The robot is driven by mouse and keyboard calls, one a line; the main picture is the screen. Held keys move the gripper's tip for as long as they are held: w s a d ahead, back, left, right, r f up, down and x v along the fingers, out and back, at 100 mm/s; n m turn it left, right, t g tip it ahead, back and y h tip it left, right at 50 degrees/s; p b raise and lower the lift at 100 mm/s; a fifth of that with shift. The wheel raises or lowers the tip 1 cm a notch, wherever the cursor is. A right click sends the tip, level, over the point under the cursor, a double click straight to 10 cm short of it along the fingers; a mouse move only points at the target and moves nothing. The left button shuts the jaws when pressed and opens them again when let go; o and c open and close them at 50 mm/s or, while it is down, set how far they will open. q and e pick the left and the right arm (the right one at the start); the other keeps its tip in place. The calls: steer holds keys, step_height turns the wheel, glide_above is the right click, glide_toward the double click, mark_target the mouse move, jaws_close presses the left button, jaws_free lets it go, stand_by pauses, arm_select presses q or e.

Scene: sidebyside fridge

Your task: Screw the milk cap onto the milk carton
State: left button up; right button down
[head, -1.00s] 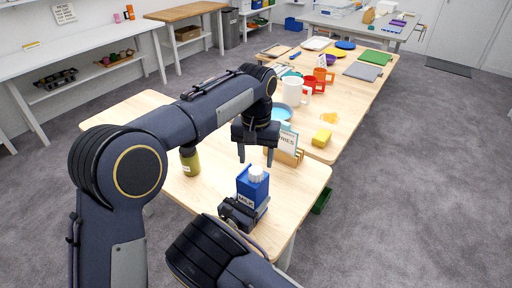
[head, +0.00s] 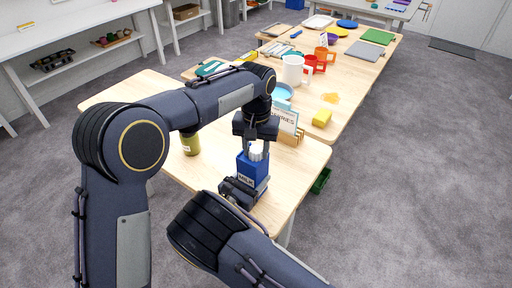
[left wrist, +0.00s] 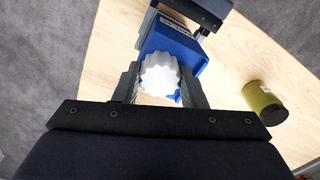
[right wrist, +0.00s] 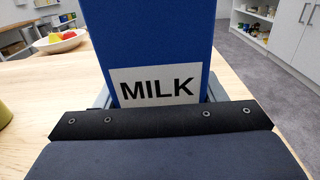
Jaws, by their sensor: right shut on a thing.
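The blue milk carton (head: 252,171) stands upright at the near part of the wooden table, with its MILK label facing my right wrist camera (right wrist: 153,40). The white ridged milk cap (head: 256,154) sits at the top of the carton; how tightly it is seated cannot be seen. My right gripper (head: 242,190) is shut on the lower carton. My left gripper (head: 258,150) points down from above, its fingers on either side of the cap. In the left wrist view the cap (left wrist: 160,74) lies between these fingers, which look open around it.
A green jar (head: 190,144) stands left of the carton. The table's right edge is close to the carton.

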arm_select(q)
steer(key=shift+c, duration=0.5)
steer(key=o, duration=1.1)
steer(key=shift+o, duration=0.2)
step_height(320, 180, up, 12)
arm_select(e)
steer(key=shift+c, duration=1.2)
jaws_free()
